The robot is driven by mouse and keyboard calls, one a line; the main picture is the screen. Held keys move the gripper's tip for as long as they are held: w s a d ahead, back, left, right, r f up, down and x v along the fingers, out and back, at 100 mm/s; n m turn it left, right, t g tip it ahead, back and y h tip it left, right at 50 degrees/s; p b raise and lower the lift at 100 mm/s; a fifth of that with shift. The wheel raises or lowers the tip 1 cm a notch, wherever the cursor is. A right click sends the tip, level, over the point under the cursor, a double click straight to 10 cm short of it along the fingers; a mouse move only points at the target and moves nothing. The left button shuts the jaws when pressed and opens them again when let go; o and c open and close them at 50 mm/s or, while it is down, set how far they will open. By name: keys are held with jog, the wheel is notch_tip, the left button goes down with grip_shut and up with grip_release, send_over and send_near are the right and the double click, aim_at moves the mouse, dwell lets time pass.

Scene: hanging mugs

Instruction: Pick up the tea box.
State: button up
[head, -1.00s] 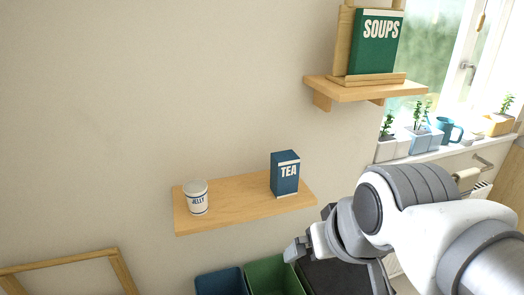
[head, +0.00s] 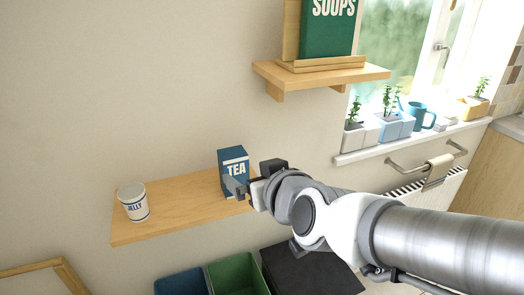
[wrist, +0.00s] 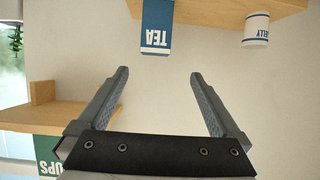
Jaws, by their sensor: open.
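The blue tea box (head: 234,166) stands upright near the right end of a wooden wall shelf (head: 180,208). My gripper (head: 238,187) is at the right end of that shelf, in front of the box in the head view and covering its lower part. In the wrist view the tea box (wrist: 157,28) appears upside down, ahead of and between the two open fingers (wrist: 160,75). The fingers are empty. A gap shows between the fingertips and the box, so they seem not to touch it.
A white jelly jar (head: 134,203) stands at the shelf's left part. A higher shelf (head: 318,76) with a green soups book (head: 328,28) is at upper right. Blue (head: 184,283) and green (head: 238,276) bins are below.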

jog(key=p, duration=0.9)
send_near(236, 159)
jog(key=x, duration=0.7)
jog(key=shift+a+f, duration=0.15)
jog(key=shift+a, duration=0.05)
jog(key=shift+p+x, duration=0.4)
jog(key=shift+x, duration=2.45)
jog(key=shift+w+d, duration=0.15)
jog(key=c, duration=1.2)
jog(key=shift+o, duration=0.2)
